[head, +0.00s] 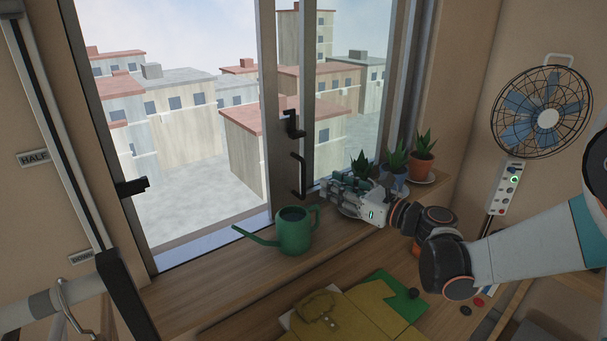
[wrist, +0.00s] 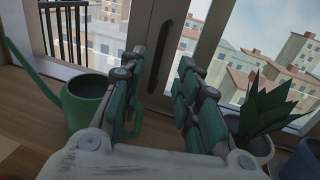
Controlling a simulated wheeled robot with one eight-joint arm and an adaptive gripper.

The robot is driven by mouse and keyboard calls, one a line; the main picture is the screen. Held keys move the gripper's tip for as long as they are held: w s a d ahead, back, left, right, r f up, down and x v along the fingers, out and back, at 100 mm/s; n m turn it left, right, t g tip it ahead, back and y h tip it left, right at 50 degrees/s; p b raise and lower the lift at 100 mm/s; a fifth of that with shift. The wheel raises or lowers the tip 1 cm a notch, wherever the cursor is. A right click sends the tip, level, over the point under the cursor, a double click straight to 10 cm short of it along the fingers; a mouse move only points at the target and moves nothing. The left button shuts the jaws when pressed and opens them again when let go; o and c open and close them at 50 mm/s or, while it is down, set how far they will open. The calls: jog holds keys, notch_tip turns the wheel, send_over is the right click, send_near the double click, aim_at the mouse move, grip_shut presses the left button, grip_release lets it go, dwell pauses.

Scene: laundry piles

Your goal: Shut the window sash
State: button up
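The window sash (head: 286,150) stands in the right part of the window frame, with a wide opening between its upright edge and the left jamb (head: 118,170). The sash edge carries a dark latch (head: 292,124) and a dark pull handle (head: 299,176). A dark catch (head: 131,187) sits on the left jamb. My gripper (head: 330,188) is over the sill, just right of the handle in the head view. In the wrist view my gripper (wrist: 160,70) is open and empty, its fingers pointing at the sash upright (wrist: 172,45). I cannot tell whether it touches the sash.
A green watering can (head: 293,230) stands on the wooden sill (head: 190,285), in front of the opening. Potted plants (head: 421,158) stand right of my gripper. Folded yellow and green cloth (head: 345,318) lies below the sill. A fan (head: 545,115) is at right.

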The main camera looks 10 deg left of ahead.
aim_at(305, 174)
jog(key=b+x, duration=0.2)
jog(key=x, duration=0.9)
grip_shut()
